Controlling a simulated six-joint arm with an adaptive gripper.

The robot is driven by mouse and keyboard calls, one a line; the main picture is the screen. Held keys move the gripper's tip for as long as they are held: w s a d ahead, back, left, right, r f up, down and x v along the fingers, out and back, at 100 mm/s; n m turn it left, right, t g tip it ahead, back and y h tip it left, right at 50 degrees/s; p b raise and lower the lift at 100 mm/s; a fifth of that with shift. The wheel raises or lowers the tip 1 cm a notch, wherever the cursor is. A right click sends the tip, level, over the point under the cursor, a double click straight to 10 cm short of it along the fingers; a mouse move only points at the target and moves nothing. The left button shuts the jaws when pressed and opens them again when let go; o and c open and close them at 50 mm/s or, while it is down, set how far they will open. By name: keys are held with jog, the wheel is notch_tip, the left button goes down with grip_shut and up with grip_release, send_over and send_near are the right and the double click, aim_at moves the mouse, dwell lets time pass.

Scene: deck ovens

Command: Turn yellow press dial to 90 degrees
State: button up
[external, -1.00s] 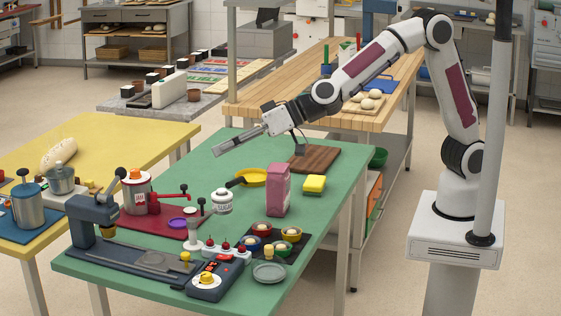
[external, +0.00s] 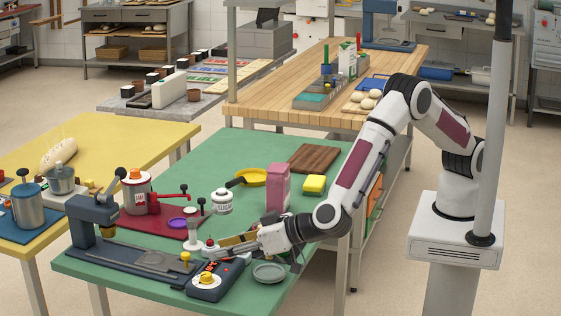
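A yellow dial (external: 208,280) with a pale ring sits on top of a dark blue control box (external: 215,288) at the front of the green table. My gripper (external: 213,251) points left, just behind and above the box, apart from the dial in the picture. Its fingers look small here, and I cannot tell whether they are open or shut. I see nothing held in it. The dial's exact angle is too small to read.
A dark blue press (external: 93,215) with a long base plate stands left of the box, with a small yellow knob (external: 185,257) near it. A grey dish (external: 269,272) lies to the right. A pink carton (external: 278,188) stands behind my wrist.

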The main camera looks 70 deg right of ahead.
jog(key=h, duration=0.1)
send_near(208, 274)
jog(key=shift+w+a+f, duration=0.15)
jog(key=shift+w+f, duration=0.15)
jog(key=shift+w, duration=0.2)
jog(key=shift+w, duration=0.1)
jog(key=shift+x, duration=3.8)
jog(key=c, duration=1.1)
